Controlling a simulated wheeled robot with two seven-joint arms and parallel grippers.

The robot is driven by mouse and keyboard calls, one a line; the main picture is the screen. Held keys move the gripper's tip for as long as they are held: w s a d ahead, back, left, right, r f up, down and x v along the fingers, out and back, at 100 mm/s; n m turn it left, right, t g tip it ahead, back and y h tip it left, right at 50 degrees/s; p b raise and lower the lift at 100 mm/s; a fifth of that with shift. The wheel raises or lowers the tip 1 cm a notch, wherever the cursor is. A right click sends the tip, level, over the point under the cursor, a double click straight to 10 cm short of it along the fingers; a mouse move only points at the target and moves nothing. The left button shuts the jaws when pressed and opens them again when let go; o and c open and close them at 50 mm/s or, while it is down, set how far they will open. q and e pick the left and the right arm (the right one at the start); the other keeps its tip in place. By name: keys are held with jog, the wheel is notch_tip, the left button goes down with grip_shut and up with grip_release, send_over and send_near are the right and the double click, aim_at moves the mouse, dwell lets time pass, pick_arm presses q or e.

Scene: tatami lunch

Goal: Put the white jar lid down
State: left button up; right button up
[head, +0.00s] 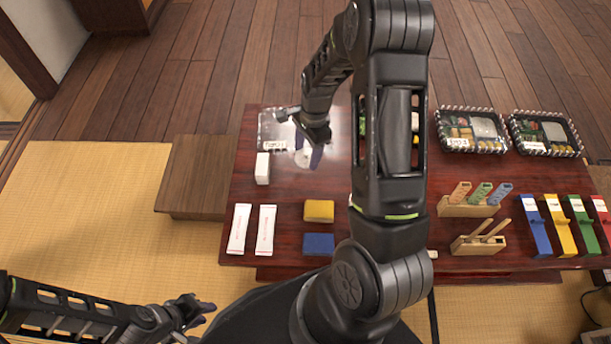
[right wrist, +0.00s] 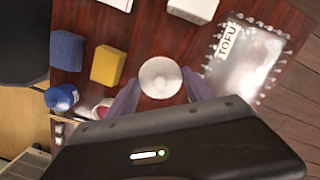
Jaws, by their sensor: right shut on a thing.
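The white jar lid (right wrist: 160,77) is a round white disc in the right wrist view, with my right gripper (right wrist: 163,88) shut on it, one purple finger on each side. In the head view the lid (head: 304,156) shows partly behind the fingers of my right gripper (head: 309,150), over the back left of the dark red table (head: 340,180). I cannot tell whether the lid touches the table. My left gripper (head: 198,311) is low at the left, off the table and away from the lid; its jaws are too small and side-on to read.
Near the lid are a clear TOFU pack (right wrist: 245,62) and a white block (head: 262,168). Yellow (head: 319,210) and blue (head: 318,244) blocks and two white packets (head: 239,228) lie in front. Bento trays (head: 471,131) stand at right. My right arm hides the table's middle.

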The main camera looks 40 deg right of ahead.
aim_at(306, 178)
notch_tip(306, 178, down, 6)
jog(key=shift+f+b, duration=0.1)
jog(key=shift+b, duration=0.75)
jog(key=shift+f+b, duration=0.55)
jog(key=shift+f, duration=1.25)
jog(key=shift+f, duration=0.2)
jog(key=o, duration=1.3)
jog(key=shift+r, duration=0.1)
